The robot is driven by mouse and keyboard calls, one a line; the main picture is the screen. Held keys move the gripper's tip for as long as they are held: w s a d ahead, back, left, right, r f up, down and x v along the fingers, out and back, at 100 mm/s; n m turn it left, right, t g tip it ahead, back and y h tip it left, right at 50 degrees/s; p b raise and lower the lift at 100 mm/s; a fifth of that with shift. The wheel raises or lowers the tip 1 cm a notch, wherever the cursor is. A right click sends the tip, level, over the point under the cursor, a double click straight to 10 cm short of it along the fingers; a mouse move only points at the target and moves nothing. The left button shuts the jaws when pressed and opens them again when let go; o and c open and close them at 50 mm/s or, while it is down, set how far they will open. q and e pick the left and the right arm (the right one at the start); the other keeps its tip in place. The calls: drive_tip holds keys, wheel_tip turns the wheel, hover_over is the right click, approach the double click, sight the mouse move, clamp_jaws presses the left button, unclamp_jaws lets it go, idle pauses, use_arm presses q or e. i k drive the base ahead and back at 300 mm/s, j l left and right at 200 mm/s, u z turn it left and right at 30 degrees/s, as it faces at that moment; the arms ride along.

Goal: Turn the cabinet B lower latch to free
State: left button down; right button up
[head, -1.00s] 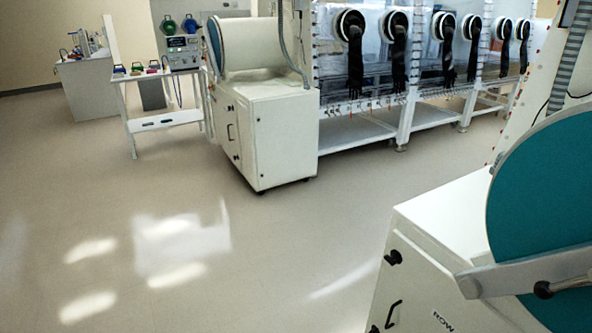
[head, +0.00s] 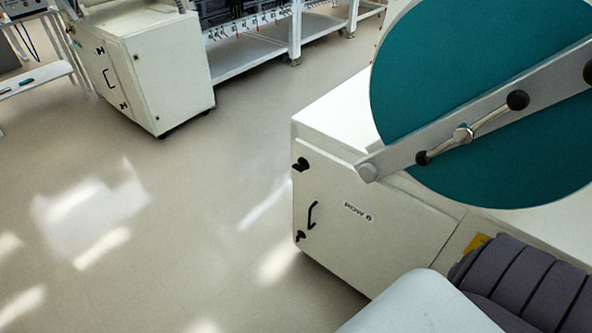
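A white cabinet (head: 365,233) with a small label (head: 358,212) stands at the centre right. The label's text is too small to read surely. Its door has a black upper latch (head: 300,164), a black bar handle (head: 312,215) and a black lower latch (head: 300,236) near the left edge. The door looks shut. The lower latch is small, and its exact turn is hard to tell. Neither of my grippers is in view.
A large teal round door (head: 440,90) with a grey crossbar (head: 405,160) and a black-knobbed handle (head: 463,134) rises over the cabinet. Another white cabinet (head: 170,75) stands at the upper left beside a white-framed bench (head: 250,57). The floor (head: 200,200) between the cabinets is clear.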

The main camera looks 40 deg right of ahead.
sight(302, 234)
drive_tip(key=z, duration=1.1)
drive_tip(key=i+j+z, duration=0.1)
drive_tip(key=j, duration=0.25)
drive_tip(key=i+j+z, duration=0.15)
drive_tip(key=i+j, duration=0.15)
drive_tip(key=i+j+z, duration=0.1)
drive_tip(key=j, duration=0.35)
drive_tip(key=i+j+z, duration=0.15)
drive_tip(key=j, duration=0.25)
drive_tip(key=i, duration=0.1)
